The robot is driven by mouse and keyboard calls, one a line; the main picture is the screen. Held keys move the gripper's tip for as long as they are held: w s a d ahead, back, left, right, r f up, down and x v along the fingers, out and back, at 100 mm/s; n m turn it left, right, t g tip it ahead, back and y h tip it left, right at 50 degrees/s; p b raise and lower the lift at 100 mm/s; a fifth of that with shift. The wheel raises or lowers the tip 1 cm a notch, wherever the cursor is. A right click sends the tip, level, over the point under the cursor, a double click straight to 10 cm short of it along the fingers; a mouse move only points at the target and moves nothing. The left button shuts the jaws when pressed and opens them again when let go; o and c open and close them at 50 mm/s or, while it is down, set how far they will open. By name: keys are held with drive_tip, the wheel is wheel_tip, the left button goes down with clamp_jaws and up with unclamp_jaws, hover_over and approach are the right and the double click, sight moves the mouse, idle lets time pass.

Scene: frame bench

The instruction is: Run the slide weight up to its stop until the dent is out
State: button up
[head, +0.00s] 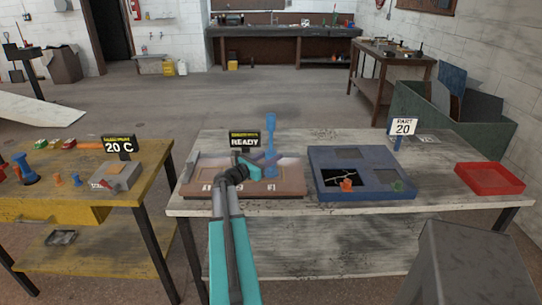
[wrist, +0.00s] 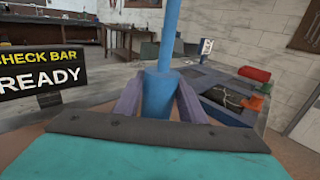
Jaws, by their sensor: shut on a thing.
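A blue slide puller stands upright over the brown numbered board (head: 285,188), with a thin rod (head: 270,138) and a wider blue stop (head: 271,118) at its top. My gripper (head: 267,161) is shut on the slide weight (wrist: 158,97), a wider blue cylinder low on the rod. In the wrist view the purple fingers of my gripper (wrist: 157,104) flank the weight on both sides. Clear rod shows between weight and stop. A black sign (head: 245,139) beside it reads CHECK BAR, READY. The dent is not visible; my arm covers part of the board.
A blue tray (head: 322,157) with an orange and a green piece lies right of the board. A red tray (head: 489,178) sits at the bench's right end. A PART 20 sign (head: 403,127) stands behind. A yellow bench (head: 62,211) stands left. Air above the puller is clear.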

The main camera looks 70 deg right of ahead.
drive_tip(key=shift+f, duration=0.25)
drive_tip(key=o, duration=1.5)
drive_tip(key=shift+r, duration=0.1)
drive_tip(key=shift+c, duration=0.2)
drive_tip(key=shift+a, duration=0.1)
drive_tip(key=b+v, duration=0.2)
drive_tip(key=v, duration=1.1)
drive_tip(key=shift+w+a+b, duration=0.1)
drive_tip(key=shift+a+b, duration=0.25)
